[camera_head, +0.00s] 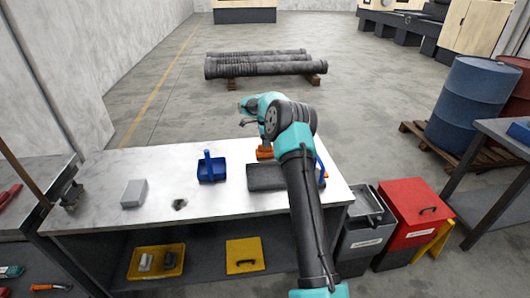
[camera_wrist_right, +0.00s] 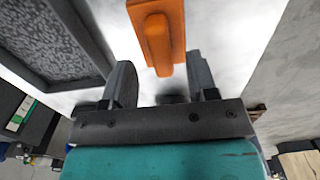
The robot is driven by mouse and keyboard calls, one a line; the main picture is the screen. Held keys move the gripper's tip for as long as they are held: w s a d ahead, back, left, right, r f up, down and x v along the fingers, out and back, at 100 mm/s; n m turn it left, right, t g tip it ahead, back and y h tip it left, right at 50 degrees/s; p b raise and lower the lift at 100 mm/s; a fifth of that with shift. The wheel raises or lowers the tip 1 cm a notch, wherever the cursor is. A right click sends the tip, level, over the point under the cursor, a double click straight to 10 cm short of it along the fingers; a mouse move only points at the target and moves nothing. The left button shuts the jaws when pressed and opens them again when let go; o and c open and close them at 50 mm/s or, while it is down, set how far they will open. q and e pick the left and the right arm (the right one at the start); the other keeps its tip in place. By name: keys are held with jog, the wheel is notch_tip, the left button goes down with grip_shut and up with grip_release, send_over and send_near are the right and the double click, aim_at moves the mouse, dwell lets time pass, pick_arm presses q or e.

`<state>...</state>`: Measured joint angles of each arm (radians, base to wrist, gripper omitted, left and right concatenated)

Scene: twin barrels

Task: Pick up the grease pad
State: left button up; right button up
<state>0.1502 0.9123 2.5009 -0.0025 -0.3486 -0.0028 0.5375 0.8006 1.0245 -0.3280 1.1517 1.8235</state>
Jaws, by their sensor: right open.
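An orange block with a raised grip (camera_wrist_right: 158,32) lies on the white bench top; in the head view it shows partly behind my right arm (camera_head: 264,153). A dark grey, textured pad in a shallow frame (camera_head: 266,177) lies just in front of it, and shows at upper left in the wrist view (camera_wrist_right: 45,38). I cannot tell for sure which of these is the grease pad. My right gripper (camera_wrist_right: 162,82) is open and empty, with the orange block's near end between and just beyond its fingertips. My left gripper is not in view.
A blue holder with an upright handle (camera_head: 211,169), a small dark lump (camera_head: 179,204) and a grey block (camera_head: 134,193) stand left on the bench (camera_head: 225,202). Yellow trays (camera_head: 157,261) sit on the shelf below. Grey and red bins (camera_head: 412,205) stand to the right.

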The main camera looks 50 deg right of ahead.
notch_tip(320, 180, down, 3)
jog(key=shift+w+f, duration=0.1)
jog(key=shift+f, duration=0.1)
dwell(0.4)
grip_shut()
dwell(0.3)
